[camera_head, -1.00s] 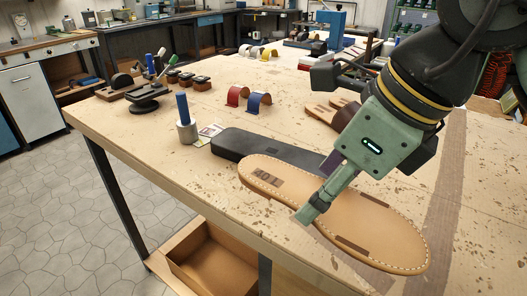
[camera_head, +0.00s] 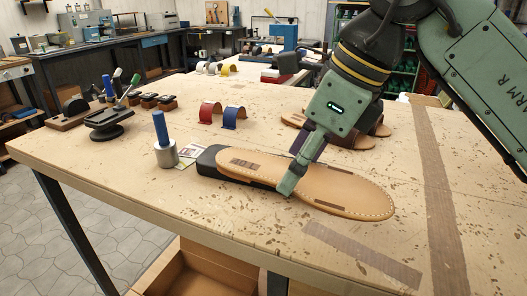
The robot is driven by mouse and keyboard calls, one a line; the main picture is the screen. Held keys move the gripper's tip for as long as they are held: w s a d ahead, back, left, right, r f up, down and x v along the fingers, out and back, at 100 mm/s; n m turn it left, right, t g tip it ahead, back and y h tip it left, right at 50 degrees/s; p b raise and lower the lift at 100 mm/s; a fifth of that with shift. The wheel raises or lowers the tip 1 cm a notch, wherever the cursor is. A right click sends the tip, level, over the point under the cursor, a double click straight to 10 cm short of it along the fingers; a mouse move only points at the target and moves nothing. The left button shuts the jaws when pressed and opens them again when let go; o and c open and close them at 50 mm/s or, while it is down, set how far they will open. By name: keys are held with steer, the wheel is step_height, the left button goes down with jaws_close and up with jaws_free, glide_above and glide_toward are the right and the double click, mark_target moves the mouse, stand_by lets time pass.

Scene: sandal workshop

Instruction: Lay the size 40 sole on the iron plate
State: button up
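The tan sole (camera_head: 345,190) has a stitched rim and a dark stamped mark near its left end that I cannot read clearly. My gripper (camera_head: 287,187) is shut on the sole's near edge at about mid-length; only one finger shows clearly. The black iron plate (camera_head: 208,164) lies on the bench under the sole's left part. Its left end and part of its near side show; the sole hides the rest. The sole's right part reaches past the plate over the bench. I cannot tell whether sole and plate touch.
The worn wooden bench (camera_head: 110,190) has a metal pot with a blue-handled tool (camera_head: 165,155) left of the plate. Red and blue arched straps (camera_head: 235,113) stand behind. More brown soles (camera_head: 372,138) lie behind my gripper. The bench's front right is clear.

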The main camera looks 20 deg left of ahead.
steer(key=w+a+p, duration=0.1)
steer(key=w+a, duration=0.1)
steer(key=w, duration=0.1)
steer(key=w+a+p, duration=0.1)
steer(key=w+a, duration=0.2)
steer(key=w+a+f+p, duration=0.1)
steer(key=w+a, duration=0.2)
steer(key=shift+w+a, duration=0.1)
steer(key=shift+w, duration=0.05)
steer(key=shift+w+a+p, duration=0.3)
steer(key=shift+w+a, duration=0.05)
step_height(320, 180, down, 4)
steer(key=shift+d+r+p, duration=0.1)
steer(key=shift+r+p, duration=0.1)
steer(key=shift+p, duration=0.2)
steer(key=shift+f, duration=0.1)
steer(key=shift+f, duration=0.2)
steer(key=o, duration=1.2)
steer(key=shift+r, duration=0.1)
steer(key=b+v, duration=0.1)
steer(key=v, duration=1.1)
steer(key=shift+s+r, duration=0.15)
steer(key=shift+r, duration=0.05)
